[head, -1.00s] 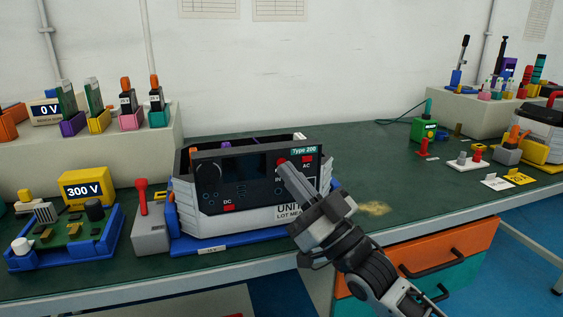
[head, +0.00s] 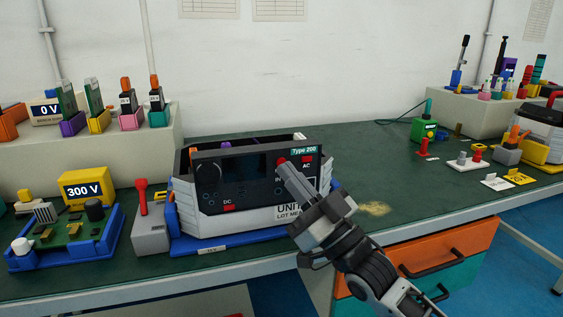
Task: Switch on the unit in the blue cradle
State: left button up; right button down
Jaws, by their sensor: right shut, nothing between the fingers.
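The unit (head: 232,190) is a dark-fronted, light-sided box marked Type 200. It sits in the blue cradle (head: 235,240) on the green bench. Its front has a knob, a dark display (head: 245,167), and red parts by the labels DC (head: 229,207) and AC (head: 307,159). Another red button (head: 281,161) lies left of AC, just above my right fingertips. My right gripper (head: 284,169) is shut and empty, its tips at the front panel by that button. I cannot tell whether they touch it. The label beneath is partly hidden by the fingers. My left gripper is out of view.
A grey box with a red lever (head: 143,197) stands left of the cradle. Beyond it are a blue tray with a circuit board (head: 70,240) and a yellow 300 V meter (head: 87,188). The bench right of the unit is mostly clear, with a yellowish stain (head: 374,209).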

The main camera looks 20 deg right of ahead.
jog(key=shift+w, duration=0.1)
dwell(0.3)
jog(key=shift+w, duration=0.35)
jog(key=shift+w, duration=0.15)
dwell(0.4)
jog(key=shift+s+p, duration=0.35)
jog(key=shift+s, duration=0.25)
jog(key=shift+s, duration=0.15)
jog(key=shift+s+d+p, duration=0.1)
jog(key=shift+s+p, duration=1.25)
jog(key=shift+s, duration=1.55)
